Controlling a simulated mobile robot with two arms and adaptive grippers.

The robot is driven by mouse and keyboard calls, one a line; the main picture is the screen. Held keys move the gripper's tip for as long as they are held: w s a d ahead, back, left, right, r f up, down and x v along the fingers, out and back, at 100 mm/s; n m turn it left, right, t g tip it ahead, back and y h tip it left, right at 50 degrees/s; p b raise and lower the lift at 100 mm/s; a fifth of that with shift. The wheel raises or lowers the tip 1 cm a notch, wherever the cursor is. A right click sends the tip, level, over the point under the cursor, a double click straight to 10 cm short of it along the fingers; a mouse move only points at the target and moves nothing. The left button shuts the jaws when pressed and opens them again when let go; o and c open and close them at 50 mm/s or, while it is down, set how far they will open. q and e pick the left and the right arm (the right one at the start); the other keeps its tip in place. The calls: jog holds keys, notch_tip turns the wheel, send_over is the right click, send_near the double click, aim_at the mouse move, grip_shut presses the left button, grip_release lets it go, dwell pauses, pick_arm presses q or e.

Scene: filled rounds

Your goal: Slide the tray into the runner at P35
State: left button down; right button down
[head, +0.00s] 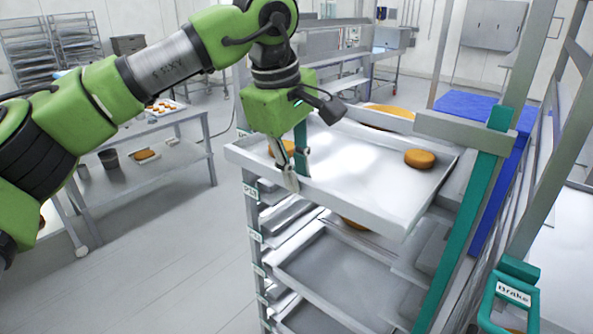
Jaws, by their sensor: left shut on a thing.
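The tray (352,197) is a shallow pale metal tray at the top of the rack (256,238). It sticks out of the rack's front and looks slightly tilted. An orange-brown round (419,159) sits at its right, and another round (281,148) is partly hidden behind my gripper. My left gripper (290,181) is shut on the tray's front rim, left of its middle. A small label (251,192) is on the rack's left upright just below the tray; I cannot read it surely. I cannot tell whether the tray's edges sit in runners. My right gripper is not in view.
Lower rack levels hold trays (340,275); a round (354,224) shows under the held tray. A green upright (472,220) and blue panel (497,190) bound the right side. A brake handle (513,293) is at lower right. A side table (150,175) stands left across clear floor.

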pick_arm(q)
jog(key=c, duration=2)
grip_release()
jog(key=shift+o, duration=0.2)
jog(key=shift+s, duration=0.1)
